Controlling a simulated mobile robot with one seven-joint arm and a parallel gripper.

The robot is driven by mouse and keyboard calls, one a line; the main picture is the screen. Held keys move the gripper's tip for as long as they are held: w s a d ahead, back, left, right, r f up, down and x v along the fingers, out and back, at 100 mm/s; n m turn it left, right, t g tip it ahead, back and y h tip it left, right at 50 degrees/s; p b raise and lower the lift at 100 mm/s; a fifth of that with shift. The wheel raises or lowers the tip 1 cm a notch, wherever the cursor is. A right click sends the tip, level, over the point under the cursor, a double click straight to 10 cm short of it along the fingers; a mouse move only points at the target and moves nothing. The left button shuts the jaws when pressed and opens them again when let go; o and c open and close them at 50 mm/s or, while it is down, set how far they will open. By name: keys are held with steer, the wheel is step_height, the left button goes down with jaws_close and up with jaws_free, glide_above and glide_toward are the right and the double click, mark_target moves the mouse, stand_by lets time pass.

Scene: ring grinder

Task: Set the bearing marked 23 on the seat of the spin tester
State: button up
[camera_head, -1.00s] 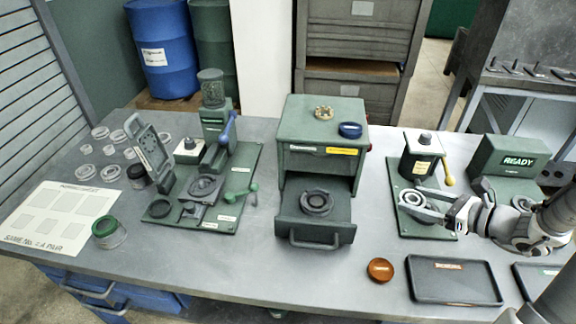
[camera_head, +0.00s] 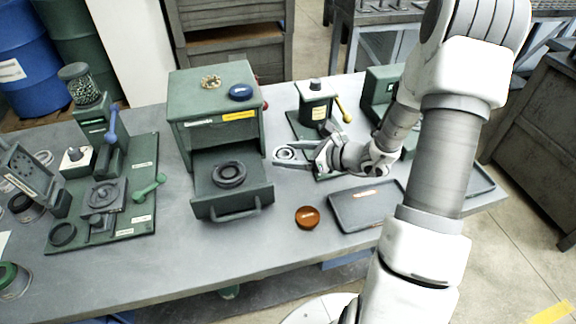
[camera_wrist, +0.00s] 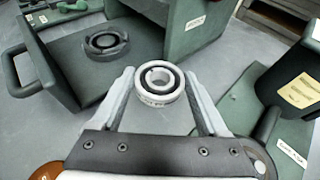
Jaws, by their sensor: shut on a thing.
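My gripper (camera_head: 286,154) is shut on a pale metal bearing (camera_wrist: 158,84), gripped at its sides between the fingertips. The bearing also shows in the head view (camera_head: 285,151), held in the gap between the drawer unit and the yellow-lever press. Its side has small dark marking, too small to read as 23. A green machine (camera_head: 379,88) at the right, the likely spin tester, is mostly hidden behind my arm. Its seat is hidden from view.
The green drawer unit (camera_head: 215,110) has its drawer (camera_head: 208,205) open with a dark ring (camera_head: 229,174) inside. The press (camera_head: 315,102) with a yellow lever stands on a green plate. An orange dish (camera_head: 307,217) and a dark tray (camera_head: 352,211) lie in front.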

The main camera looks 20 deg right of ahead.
mark_target(289, 172)
steer(key=shift+w+a+f, duration=0.1)
steer(key=shift+f, duration=1.95)
steer(key=shift+f+b, duration=0.15)
steer(key=shift+b, duration=0.25)
steer(key=o, duration=1.5)
